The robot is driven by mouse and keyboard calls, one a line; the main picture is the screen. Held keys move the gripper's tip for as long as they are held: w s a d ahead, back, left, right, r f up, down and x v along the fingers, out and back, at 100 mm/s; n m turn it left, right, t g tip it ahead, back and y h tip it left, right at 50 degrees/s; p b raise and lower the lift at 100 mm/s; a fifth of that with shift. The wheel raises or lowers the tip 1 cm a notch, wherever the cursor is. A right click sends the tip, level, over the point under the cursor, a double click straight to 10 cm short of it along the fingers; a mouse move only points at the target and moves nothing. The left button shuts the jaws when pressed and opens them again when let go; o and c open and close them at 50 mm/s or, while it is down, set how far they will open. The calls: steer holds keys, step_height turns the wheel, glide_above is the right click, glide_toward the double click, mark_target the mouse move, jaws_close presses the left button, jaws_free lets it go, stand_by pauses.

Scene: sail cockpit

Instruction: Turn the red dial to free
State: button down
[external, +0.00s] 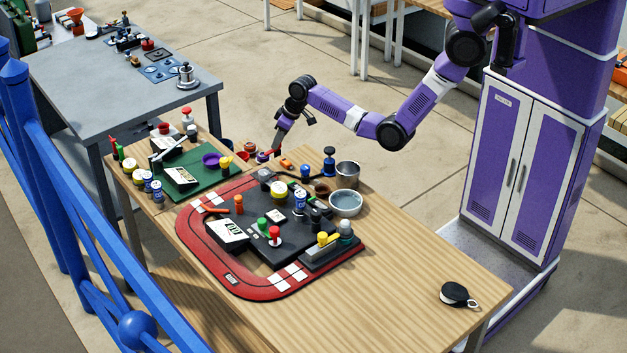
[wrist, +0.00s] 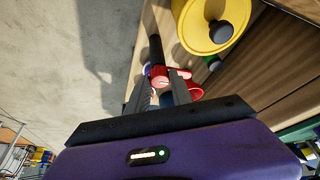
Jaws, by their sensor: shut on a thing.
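My gripper (external: 275,153) reaches down at the far edge of the wooden table in the external view. In the wrist view its two fingers (wrist: 163,84) are shut on a small red part, which I take for the red dial (wrist: 158,76). A dark bar (wrist: 155,48) stands out from beside this part. In the external view red pieces show at the fingertips, too small to tell the dial's setting. A red ring-like part (wrist: 193,91) lies just right of the fingers in the wrist view. No dial marking is readable, and the fingers hide part of the dial.
A yellow round thing with a black knob (wrist: 204,28) stands close to the fingers. A purple bowl (external: 211,159), a blue container (external: 329,160) and a metal bowl (external: 345,204) are nearby. A red-rimmed board (external: 190,245) fills mid-table. The table's near right is mostly clear.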

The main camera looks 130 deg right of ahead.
steer(key=shift+n+p, duration=0.35)
steer(key=shift+n, duration=0.15)
steer(key=shift+t, duration=0.3)
steer(key=c, duration=1.1)
jaws_free()
steer(key=shift+c, duration=0.2)
steer(key=v, duration=0.7)
steer(key=shift+r, duration=0.4)
